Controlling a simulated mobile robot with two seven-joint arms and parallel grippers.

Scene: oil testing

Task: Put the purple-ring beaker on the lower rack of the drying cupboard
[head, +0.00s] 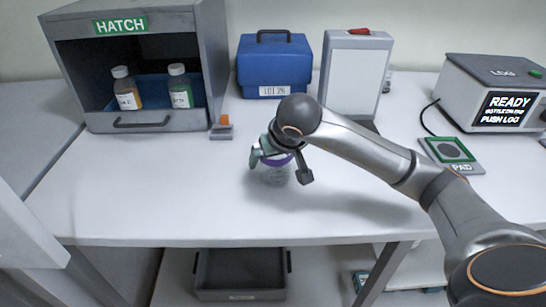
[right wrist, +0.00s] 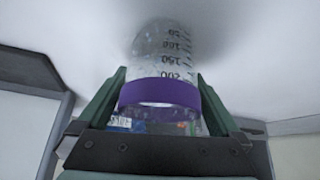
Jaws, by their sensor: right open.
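The purple-ring beaker (head: 275,174) is clear glass and stands upright on the white table near its front edge. In the right wrist view the beaker (right wrist: 160,92) shows its purple band and dark volume marks. My right gripper (head: 280,166) is open, with its green-padded fingers on either side of the beaker near the purple ring. In the right wrist view the right gripper (right wrist: 158,95) has the ring between its fingers; contact cannot be made out. My left gripper is not in view. No drying cupboard or lower rack can be made out.
A grey hatch box (head: 145,122) with two bottles stands at the back left. A blue case (head: 274,65) and a white panel (head: 356,80) stand behind the beaker. A log device (head: 495,95) and a pad (head: 452,153) are at right. A dark bin (head: 240,294) sits below the table.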

